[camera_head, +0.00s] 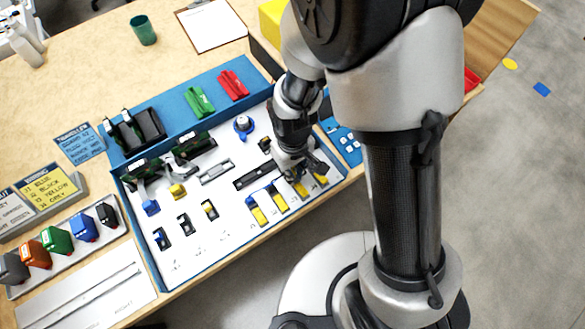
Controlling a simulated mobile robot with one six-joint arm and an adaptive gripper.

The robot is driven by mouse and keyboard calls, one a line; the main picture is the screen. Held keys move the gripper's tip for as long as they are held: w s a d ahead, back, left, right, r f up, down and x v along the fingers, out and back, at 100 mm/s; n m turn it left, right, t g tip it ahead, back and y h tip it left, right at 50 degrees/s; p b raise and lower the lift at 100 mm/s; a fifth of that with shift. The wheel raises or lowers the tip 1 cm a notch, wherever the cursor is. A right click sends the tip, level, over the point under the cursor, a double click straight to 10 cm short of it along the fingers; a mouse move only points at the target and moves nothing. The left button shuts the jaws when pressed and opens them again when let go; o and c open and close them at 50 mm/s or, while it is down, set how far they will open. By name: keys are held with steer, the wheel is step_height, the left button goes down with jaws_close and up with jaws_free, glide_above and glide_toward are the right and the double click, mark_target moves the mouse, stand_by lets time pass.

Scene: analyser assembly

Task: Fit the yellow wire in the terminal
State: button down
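My gripper (300,174) reaches down over the right part of the white assembly board (225,235). It is small and dark here, and whether its fingers are open or shut cannot be made out. Below and left of it is a row of yellow blocks, one of them at the left end (259,216), with blue pieces (251,201) at their upper ends. More yellow shows right at the fingertips, partly hidden by them. I cannot tell which yellow part is the wire, which is the terminal, or whether the gripper touches either.
A blue tray rim (152,270) borders the board. My arm covers the right side.

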steer(key=c, duration=1.5)
jaws_free()
steer(key=shift+o, duration=0.2)
steer(key=shift+o, duration=1.3)
steer(key=shift+r+p, duration=2.9)
steer(key=shift+r, duration=0.6)
steer(key=shift+r, duration=0.1)
